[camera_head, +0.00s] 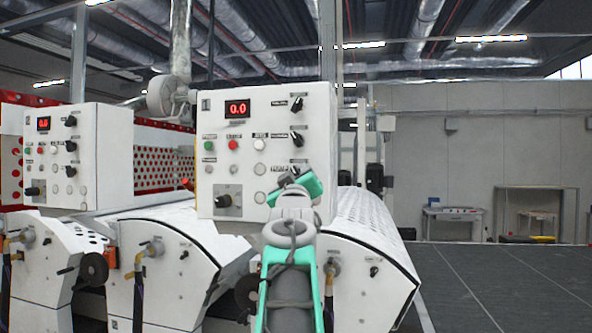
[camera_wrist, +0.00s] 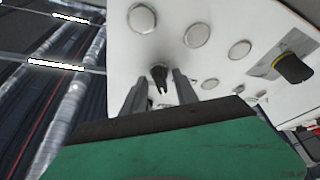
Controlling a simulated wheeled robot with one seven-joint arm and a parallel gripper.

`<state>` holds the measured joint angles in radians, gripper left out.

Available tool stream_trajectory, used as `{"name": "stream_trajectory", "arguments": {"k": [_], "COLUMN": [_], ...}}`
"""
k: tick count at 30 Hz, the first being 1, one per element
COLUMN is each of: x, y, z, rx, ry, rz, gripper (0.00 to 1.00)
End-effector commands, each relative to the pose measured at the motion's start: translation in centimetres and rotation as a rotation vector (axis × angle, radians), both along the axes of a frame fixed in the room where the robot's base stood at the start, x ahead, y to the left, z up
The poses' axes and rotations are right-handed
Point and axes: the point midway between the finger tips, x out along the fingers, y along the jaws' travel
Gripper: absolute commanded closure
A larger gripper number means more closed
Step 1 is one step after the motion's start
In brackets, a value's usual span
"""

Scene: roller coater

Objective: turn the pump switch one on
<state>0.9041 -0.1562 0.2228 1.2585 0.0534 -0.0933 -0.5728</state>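The white control panel (camera_head: 216,118) in front of me carries black rotary switches in a column at its right: a top switch (camera_head: 297,104) and a middle switch (camera_head: 297,138). My gripper (camera_head: 297,178) is at the lower end of this column and hides what lies behind it. In the wrist view, my gripper (camera_wrist: 160,76) is open, with one grey finger on each side of a small black switch (camera_wrist: 158,72). Narrow gaps seem to show beside the switch. The labels are too small to read, so I cannot tell which switch is pump switch one.
A red display (camera_head: 237,108) reads 0.0. Green (camera_head: 209,147), red (camera_head: 233,145) and white (camera_head: 259,144) buttons sit left of the switches. A larger black knob (camera_head: 222,201) is below; it also shows in the wrist view (camera_wrist: 293,68). A similar panel (camera_head: 92,150) stands left.

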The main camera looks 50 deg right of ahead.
Motion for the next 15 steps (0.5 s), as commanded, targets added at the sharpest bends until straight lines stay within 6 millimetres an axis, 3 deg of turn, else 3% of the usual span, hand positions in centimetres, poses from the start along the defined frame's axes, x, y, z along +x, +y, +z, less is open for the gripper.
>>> {"name": "stream_trajectory", "arguments": {"k": [5, 15], "x": [-0.01, -0.01], "y": [0.03, 0.06], "z": [-0.09, -0.09], "rx": [0.000, 0.001], "ry": [0.000, 0.000], "rz": [0.000, 0.001], "gripper": [0.65, 0.93]}}
